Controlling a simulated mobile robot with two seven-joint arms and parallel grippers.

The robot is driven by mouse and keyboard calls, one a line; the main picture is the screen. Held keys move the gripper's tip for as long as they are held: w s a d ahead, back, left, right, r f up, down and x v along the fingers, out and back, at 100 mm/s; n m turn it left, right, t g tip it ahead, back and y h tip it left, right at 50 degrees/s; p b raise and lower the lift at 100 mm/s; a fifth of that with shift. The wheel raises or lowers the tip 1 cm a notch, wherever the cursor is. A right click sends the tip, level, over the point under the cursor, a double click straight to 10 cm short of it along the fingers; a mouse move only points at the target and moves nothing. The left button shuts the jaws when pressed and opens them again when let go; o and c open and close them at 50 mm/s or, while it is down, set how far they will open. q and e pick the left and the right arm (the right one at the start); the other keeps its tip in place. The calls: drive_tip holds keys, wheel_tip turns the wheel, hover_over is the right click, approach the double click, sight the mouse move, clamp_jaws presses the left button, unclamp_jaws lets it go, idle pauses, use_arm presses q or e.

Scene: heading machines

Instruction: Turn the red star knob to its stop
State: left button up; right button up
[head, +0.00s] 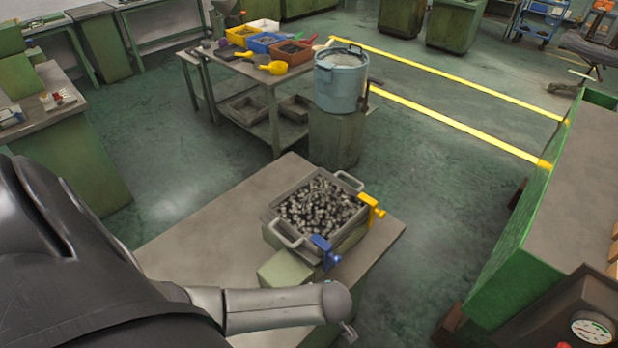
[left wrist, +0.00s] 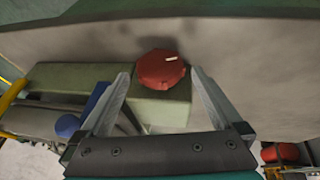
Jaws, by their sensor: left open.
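The red knob (left wrist: 161,68) shows in the left wrist view as a rounded red cap with a small pale mark. It sits at the green block (left wrist: 160,108), which also shows on the table in the head view (head: 284,270). My left gripper (left wrist: 161,73) is open, with one finger on each side of the knob in the picture and a gap on both sides. I cannot tell whether the fingertips reach the knob's depth. In the head view my left arm hides the knob, and only a bit of the gripper shows at the wrist's end. My right gripper is out of view.
A metal tray of small parts (head: 275,197) stands on the table (head: 195,235), with a blue clamp (head: 322,250) and a yellow clamp (head: 371,208) at its edge. A green machine bed (head: 520,245) is at right. Open floor lies between.

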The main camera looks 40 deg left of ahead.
use_arm(q)
drive_tip(key=shift+x, duration=1.7)
drive_tip(key=shift+d, duration=0.1)
drive_tip(key=shift+c, duration=0.4)
drive_tip(key=c, duration=1.1)
drive_tip(key=shift+g, duration=0.3)
